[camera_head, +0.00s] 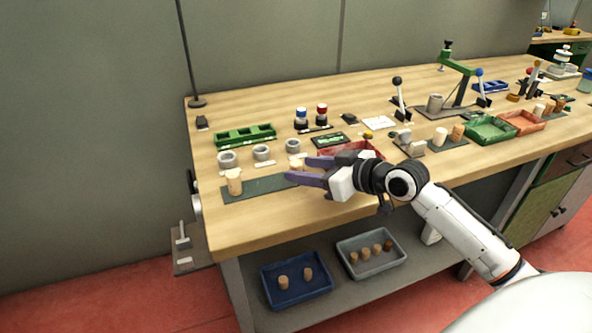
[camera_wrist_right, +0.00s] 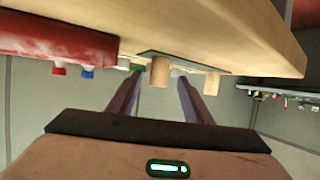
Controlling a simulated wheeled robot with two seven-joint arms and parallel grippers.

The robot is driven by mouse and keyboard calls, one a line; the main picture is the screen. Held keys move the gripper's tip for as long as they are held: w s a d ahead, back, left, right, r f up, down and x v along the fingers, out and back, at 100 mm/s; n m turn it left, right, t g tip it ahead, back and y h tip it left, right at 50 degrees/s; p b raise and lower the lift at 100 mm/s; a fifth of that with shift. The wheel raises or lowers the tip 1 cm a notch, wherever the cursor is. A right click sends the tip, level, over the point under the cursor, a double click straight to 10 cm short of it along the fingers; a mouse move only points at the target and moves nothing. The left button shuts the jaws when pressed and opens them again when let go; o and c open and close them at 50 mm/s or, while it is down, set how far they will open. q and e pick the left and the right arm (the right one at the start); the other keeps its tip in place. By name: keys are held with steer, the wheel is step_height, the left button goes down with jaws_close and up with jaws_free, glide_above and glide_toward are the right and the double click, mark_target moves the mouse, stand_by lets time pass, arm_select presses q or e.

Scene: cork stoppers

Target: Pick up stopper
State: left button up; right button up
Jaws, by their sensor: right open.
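My right gripper (camera_head: 298,169) is open over the front of the workbench, its two purple fingers pointing left. A pale tan stopper (camera_head: 295,162) stands close by the fingertips, partly hidden by the upper finger. Another tan stopper (camera_head: 234,182) stands upright on the left part of a dark mat (camera_head: 262,187), clear of the fingers. The right wrist view is upside down; the open fingers (camera_wrist_right: 157,88) show there with one stopper (camera_wrist_right: 160,72) in the gap between them, apparently beyond the tips. A second stopper (camera_wrist_right: 211,83) is to the right. My left gripper is out of view.
Several grey rings (camera_head: 262,153) and a green tray (camera_head: 245,135) stand behind the mat. A red tray (camera_head: 370,149) is just behind my right gripper. Blue (camera_head: 297,297) and grey (camera_head: 372,268) trays with stoppers lie on the lower shelf. The bench's left front is bare.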

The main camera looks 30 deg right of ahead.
mark_target(301, 169)
steer(key=x, duration=0.3)
steer(key=shift+w+f, duration=0.25)
steer(key=shift+f, duration=0.1)
steer(key=c, duration=1.1)
